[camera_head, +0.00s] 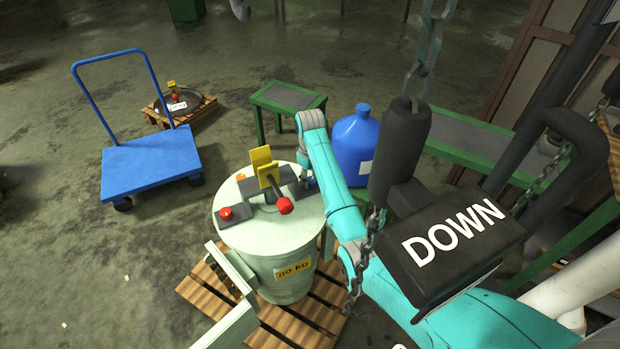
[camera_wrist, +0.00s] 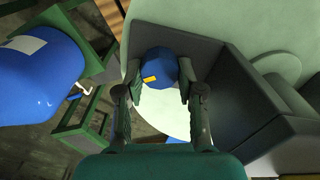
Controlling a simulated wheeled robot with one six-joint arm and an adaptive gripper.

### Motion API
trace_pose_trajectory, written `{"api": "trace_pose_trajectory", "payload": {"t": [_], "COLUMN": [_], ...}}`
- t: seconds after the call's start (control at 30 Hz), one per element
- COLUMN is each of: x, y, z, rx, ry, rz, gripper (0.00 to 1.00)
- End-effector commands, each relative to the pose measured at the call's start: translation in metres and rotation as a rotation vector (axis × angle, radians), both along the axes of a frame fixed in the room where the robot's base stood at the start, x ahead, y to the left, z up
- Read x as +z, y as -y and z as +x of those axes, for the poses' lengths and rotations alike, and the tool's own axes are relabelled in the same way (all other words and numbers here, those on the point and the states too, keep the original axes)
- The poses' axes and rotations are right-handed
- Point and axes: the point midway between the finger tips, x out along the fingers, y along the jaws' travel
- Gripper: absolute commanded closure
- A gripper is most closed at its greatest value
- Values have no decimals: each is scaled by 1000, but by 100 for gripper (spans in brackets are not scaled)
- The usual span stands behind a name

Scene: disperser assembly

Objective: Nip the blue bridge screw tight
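The blue bridge screw (camera_wrist: 158,66) has a round head with a yellow mark. In the wrist view it sits against the dark grey bridge (camera_wrist: 215,85). My gripper (camera_wrist: 161,86) has one fingertip on each side of the screw head, and both appear to touch it. In the head view, the bridge (camera_head: 258,187) lies across the top of the pale green drum (camera_head: 285,235). My gripper (camera_head: 309,181) is at the bridge's right end there, with only a speck of blue showing. The screw's shank and seat are hidden.
A yellow plate (camera_head: 264,165) and red knobs (camera_head: 285,205) stand on the drum. A blue jug (camera_head: 357,150) is just right of my arm. The black DOWN pendant (camera_head: 450,245) and chains hang in front. A blue trolley (camera_head: 150,163) stands left, with open floor around.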

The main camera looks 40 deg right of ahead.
Motion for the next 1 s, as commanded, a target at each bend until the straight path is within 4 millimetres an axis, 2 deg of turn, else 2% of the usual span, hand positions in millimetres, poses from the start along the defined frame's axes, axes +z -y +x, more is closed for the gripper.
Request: {"api": "trace_pose_trajectory", "payload": {"t": [0.47, 1.0], "x": [0, -1], "y": [0, 2], "z": [0, -1], "rx": [-72, -526], "ry": [0, -1], "rz": [0, 1], "gripper": [97, 97]}}
